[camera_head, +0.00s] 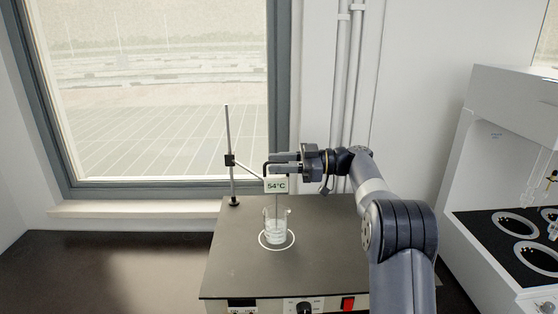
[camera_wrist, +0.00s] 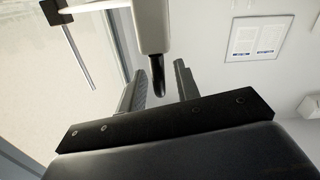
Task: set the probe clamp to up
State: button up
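The probe clamp is a white display box (camera_head: 276,185) reading 54°C, with a black handle (camera_head: 265,168), joined by a thin arm to a black boss (camera_head: 229,160) on an upright metal rod (camera_head: 228,130). A thin probe hangs from the box down into a glass beaker (camera_head: 275,228). My gripper (camera_head: 277,162) is at the handle, just above the box. In the wrist view, the black handle (camera_wrist: 157,78) stands between the two open fingers (camera_wrist: 160,85), with a visible gap on each side.
The beaker stands on a white ring on a dark hotplate (camera_head: 235,270) with a knob (camera_head: 304,307) and red switch (camera_head: 347,303) in front. A window (camera_head: 160,90) is behind. A white cabinet with round wells (camera_head: 515,224) stands at right. The dark bench (camera_head: 110,275) is clear at left.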

jog(key=shift+a, duration=0.1)
jog(key=shift+c, duration=0.4)
grip_shut()
jog(key=shift+s, duration=0.1)
